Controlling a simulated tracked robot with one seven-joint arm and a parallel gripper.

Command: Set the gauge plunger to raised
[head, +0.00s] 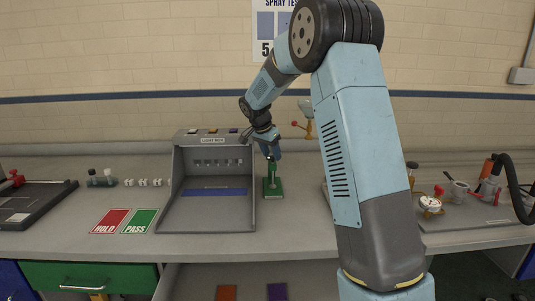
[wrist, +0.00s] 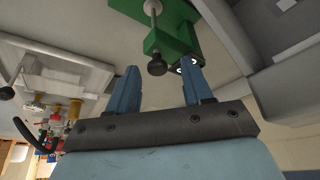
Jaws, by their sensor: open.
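The green gauge (head: 273,187) stands on the bench just right of the light box. In the wrist view its green body (wrist: 178,38) is at the top, with a metal rod and a dark round knob, the plunger (wrist: 156,67). My gripper (head: 274,153) is just above the gauge in the head view. In the wrist view its blue fingers (wrist: 158,78) are apart, with the plunger knob showing between and beyond their tips. Nothing is clearly gripped. I cannot tell the plunger's height from these views. The gauge's top is partly hidden by my gripper in the head view.
The grey light box (head: 165,212) stands close on the left. Red HOLD (head: 109,221) and green PASS (head: 139,221) cards lie left of it. A tray (head: 450,219) with several small items is at right. Bench in front of the gauge is clear.

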